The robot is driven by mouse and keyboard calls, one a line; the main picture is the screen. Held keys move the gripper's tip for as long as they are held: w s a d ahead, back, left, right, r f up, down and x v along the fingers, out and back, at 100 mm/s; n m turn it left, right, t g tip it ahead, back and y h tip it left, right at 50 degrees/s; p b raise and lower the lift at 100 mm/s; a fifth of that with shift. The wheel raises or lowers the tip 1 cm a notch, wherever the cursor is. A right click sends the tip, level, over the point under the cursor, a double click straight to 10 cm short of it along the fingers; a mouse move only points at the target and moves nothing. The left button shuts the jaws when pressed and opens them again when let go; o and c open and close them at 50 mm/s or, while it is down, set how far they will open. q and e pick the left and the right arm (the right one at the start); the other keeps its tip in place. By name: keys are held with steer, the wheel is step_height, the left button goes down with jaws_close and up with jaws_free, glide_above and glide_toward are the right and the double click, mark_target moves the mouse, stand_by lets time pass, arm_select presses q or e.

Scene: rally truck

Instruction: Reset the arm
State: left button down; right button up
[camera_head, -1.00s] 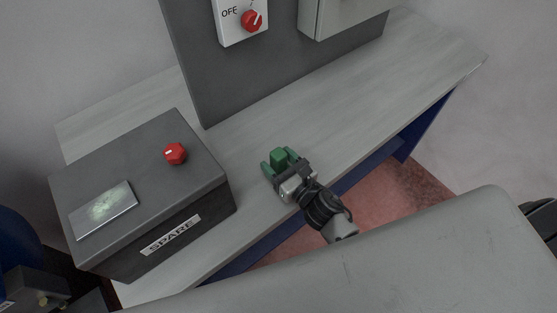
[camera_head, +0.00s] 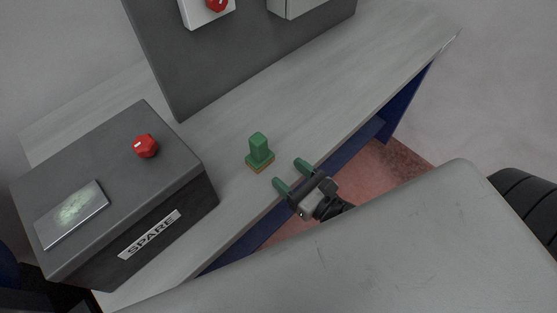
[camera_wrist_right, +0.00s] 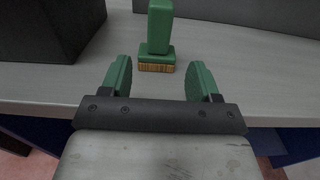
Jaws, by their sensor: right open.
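My right gripper (camera_head: 292,177) is open and empty at the front edge of the workbench, its two green fingers spread apart. A green block-handled object with a tan bristle-like base (camera_head: 259,150) stands upright on the bench, just beyond the fingertips and apart from them. My left gripper is not in view.
A grey workbench (camera_head: 330,90) runs across the scene. A dark box labelled SPARE (camera_head: 150,235) with a red knob (camera_head: 146,146) stands at left. A dark upright panel (camera_head: 240,50) rises behind. A large grey surface (camera_head: 400,255) fills the lower right, near a black tyre (camera_head: 530,200).

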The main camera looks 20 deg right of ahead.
steer(key=s+d+f+m+g+h, duration=0.1)
steer(key=d+m+g+h, duration=0.25)
steer(key=m, duration=0.85)
steer(key=d+m+g+h, duration=0.2)
steer(key=d+m+h, duration=0.25)
steer(key=m, duration=0.65)
steer(key=s+a+f+m+g+y, duration=0.15)
steer(key=s+a+m+g, duration=0.25)
steer(key=s+m+g, duration=0.8)
step_height(320, 180, down, 27)
steer(key=w+m+t, duration=0.1)
steer(key=m+t, duration=0.2)
steer(key=s+d+f+g, duration=0.1)
steer(key=s+d+f, duration=0.1)
steer(key=s+f, duration=1.2)
steer(key=shift+s+f, duration=0.4)
steer(key=shift+s, duration=0.1)
